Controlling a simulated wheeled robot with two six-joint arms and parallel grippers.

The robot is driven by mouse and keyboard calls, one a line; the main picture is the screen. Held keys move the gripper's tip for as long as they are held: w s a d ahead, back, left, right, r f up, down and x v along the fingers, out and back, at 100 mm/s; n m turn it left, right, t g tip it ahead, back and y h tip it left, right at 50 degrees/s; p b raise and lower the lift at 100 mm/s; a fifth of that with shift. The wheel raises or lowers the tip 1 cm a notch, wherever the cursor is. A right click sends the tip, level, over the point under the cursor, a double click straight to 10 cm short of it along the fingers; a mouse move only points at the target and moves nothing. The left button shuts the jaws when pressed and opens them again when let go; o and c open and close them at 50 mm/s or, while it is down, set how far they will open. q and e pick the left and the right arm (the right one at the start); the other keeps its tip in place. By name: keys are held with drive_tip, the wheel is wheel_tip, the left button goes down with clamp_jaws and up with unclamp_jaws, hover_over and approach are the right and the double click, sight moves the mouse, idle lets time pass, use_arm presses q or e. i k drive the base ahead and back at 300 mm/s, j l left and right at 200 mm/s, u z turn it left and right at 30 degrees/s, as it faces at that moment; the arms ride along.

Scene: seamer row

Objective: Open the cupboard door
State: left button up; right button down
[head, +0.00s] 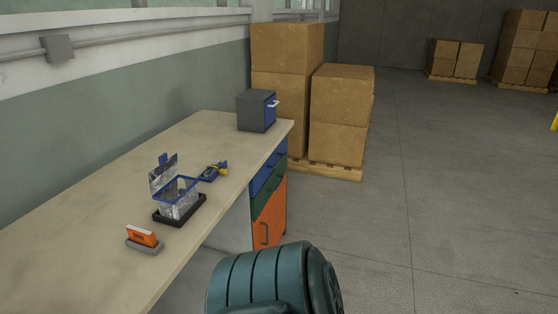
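Under the bench's far end is a cabinet with an orange door (273,211) that appears shut. A dark upright handle (264,233) sits on the door's left side. My teal arm link at the bottom centre is close below the door in the picture and may cover its lowest part. A small grey box (252,112) with a blue front (270,112) and a pale handle stands on the bench; its front also appears shut. Neither of my grippers shows in this view.
Stacked cartons (340,105) stand on a pallet beyond. Floor at right is clear.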

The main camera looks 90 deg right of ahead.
sight(267, 228)
drive_tip(key=z, duration=2.2)
